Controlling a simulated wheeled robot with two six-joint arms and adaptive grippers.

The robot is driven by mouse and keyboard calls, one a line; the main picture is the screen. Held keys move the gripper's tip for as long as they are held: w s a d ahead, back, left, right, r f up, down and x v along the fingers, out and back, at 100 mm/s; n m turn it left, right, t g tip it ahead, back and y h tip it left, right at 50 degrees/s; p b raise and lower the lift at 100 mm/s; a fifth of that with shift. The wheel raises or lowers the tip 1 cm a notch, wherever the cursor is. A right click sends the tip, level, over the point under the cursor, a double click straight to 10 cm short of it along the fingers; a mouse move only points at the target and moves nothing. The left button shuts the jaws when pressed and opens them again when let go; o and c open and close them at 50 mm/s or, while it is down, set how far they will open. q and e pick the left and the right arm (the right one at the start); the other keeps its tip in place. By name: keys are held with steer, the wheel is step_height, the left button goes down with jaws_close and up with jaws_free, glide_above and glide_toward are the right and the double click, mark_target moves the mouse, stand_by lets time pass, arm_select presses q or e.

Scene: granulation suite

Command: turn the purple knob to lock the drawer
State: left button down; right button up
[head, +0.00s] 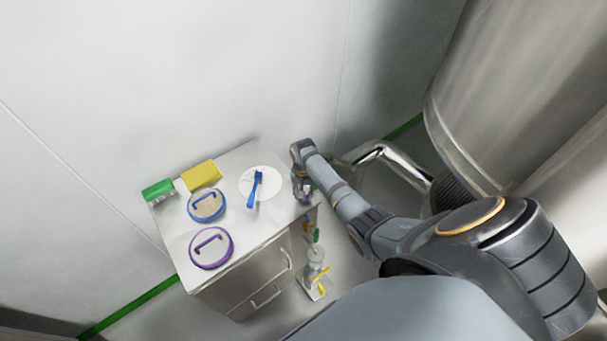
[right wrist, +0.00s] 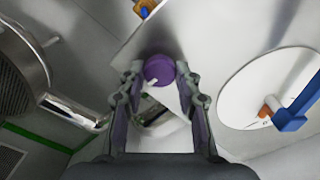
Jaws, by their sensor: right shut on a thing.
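The purple knob (right wrist: 159,69) sits between the two fingers of my right gripper (right wrist: 160,82) in the right wrist view, and the gripper is shut on it. A small pale mark shows at the knob's lower edge. In the head view my right gripper (head: 304,188) is at the right edge of the cabinet top, and it mostly hides the knob. The steel cabinet (head: 232,298) has drawer fronts with bar handles; the drawers look closed, though I cannot tell whether they are locked. My left gripper is not in view.
On the cabinet top are a purple-rimmed lid (head: 211,248), a blue-rimmed lid (head: 206,205), a yellow block (head: 202,174), a green item (head: 158,190) and a white disc (head: 272,181) with a blue tool (head: 257,186). A large steel vessel (head: 520,80) stands right.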

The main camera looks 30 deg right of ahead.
stand_by(0.3)
steer(key=o, duration=1.1)
steer(key=shift+o, duration=0.2)
steer(key=shift+r, duration=0.4)
step_height(320, 180, up, 11)
